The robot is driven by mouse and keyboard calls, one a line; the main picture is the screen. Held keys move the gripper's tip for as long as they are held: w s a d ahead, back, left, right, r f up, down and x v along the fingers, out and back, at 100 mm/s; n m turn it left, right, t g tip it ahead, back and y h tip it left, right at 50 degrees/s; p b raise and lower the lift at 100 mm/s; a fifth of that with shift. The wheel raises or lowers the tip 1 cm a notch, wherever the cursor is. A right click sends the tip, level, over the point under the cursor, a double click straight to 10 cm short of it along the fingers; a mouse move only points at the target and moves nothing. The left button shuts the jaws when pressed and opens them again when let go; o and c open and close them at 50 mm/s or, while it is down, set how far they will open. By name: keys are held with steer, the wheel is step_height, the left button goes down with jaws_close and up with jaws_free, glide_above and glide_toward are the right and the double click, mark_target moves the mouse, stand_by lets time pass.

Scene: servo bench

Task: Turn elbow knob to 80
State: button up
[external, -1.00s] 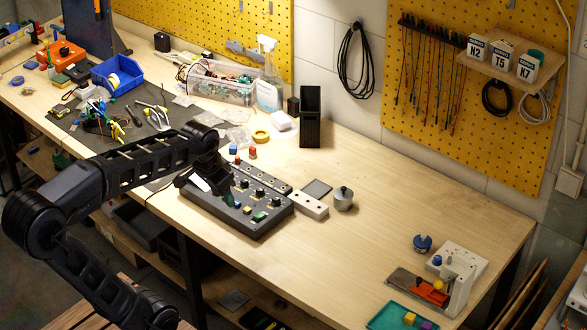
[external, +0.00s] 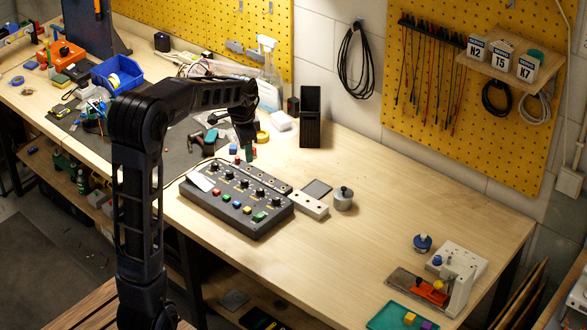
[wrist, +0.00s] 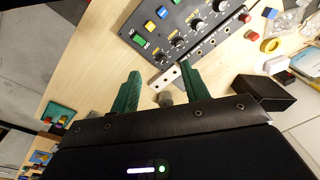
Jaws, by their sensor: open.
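The dark control box (external: 235,221) lies on the bench with a row of black knobs (external: 244,182) and several coloured buttons; their labels are too small to read, so I cannot tell which is the elbow knob. The box also shows at the top of the wrist view (wrist: 152,42), with its knobs (wrist: 197,24). My gripper (external: 244,158) points down behind the knob row, apart from the knobs. In the wrist view my gripper (wrist: 158,74) has its green fingers spread, with nothing held between them.
A black upright holder (external: 310,118) and yellow tape roll (external: 262,136) are behind. The bench's right middle is clear.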

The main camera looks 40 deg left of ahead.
steer(key=m+g, duration=0.1)
steer(key=m, duration=0.1)
glide_above(244, 180)
step_height(244, 180, down, 9)
step_height(244, 180, down, 11)
steer(key=shift+f, duration=0.1)
steer(key=shift+c, duration=0.3)
steer(key=c, duration=0.9)
